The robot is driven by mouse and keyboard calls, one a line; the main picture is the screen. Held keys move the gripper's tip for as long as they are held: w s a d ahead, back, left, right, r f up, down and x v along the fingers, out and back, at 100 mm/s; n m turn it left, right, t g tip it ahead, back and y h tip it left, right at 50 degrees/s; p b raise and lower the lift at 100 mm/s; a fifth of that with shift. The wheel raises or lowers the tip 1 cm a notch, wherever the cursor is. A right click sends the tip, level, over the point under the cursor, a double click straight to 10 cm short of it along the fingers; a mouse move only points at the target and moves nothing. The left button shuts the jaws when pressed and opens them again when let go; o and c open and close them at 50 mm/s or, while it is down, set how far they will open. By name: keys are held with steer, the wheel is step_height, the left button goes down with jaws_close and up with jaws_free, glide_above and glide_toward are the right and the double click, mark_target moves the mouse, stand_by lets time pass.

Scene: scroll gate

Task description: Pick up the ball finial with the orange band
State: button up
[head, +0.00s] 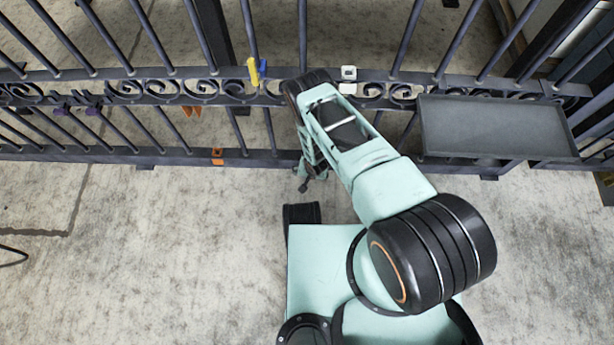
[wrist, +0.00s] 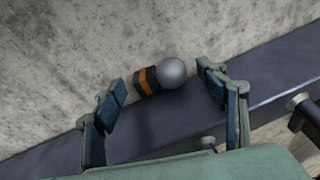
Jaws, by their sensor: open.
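The ball finial (wrist: 168,76) shows in the wrist view as a grey ball on a dark base with an orange band. My gripper (wrist: 161,76) is open, one finger on the left and one on the right of the finial. Gaps show on both sides; I see no contact. In the head view my gripper (head: 312,178) is small, low by the bottom rail of the gate, and the finial cannot be made out there.
The gate's bars and scrollwork (head: 130,90) run across behind my arm. A dark tray (head: 495,125) sits at the right. A yellow item (head: 254,72), a white item (head: 348,80) and an orange item (head: 217,156) are on the gate.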

steer(key=shift+c, duration=0.4)
steer(key=shift+w, duration=0.1)
steer(key=c, duration=1.5)
steer(key=shift+c, duration=0.2)
